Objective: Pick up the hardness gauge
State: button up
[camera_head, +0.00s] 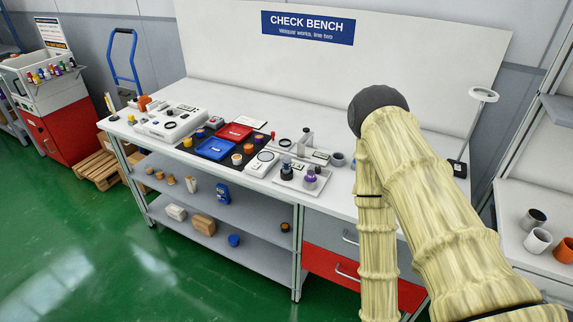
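No object is clearly identifiable as the hardness gauge at this size. Small instruments stand on the check bench (225,98). Among them are a white unit with a round dial (265,157), a dark upright piece (286,170) and a purple-and-dark piece (310,178) on a white tray (321,184), and a stand-like device (305,139) behind them. My arm (420,200), in a pale ribbed cover, fills the right side and hides part of the bench's right end. My gripper is not visible.
Red (234,131) and blue (215,148) trays lie on a black mat. A large white instrument (170,124) stands at left. A lamp (483,95) stands at right. Lower shelves hold several small items. The bench's back strip and the green floor (70,230) in front are clear.

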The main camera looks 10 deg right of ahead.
aim_at(286, 159)
jog(key=u, duration=3.1)
jog(key=k, duration=1.7)
jog(key=z, duration=1.9)
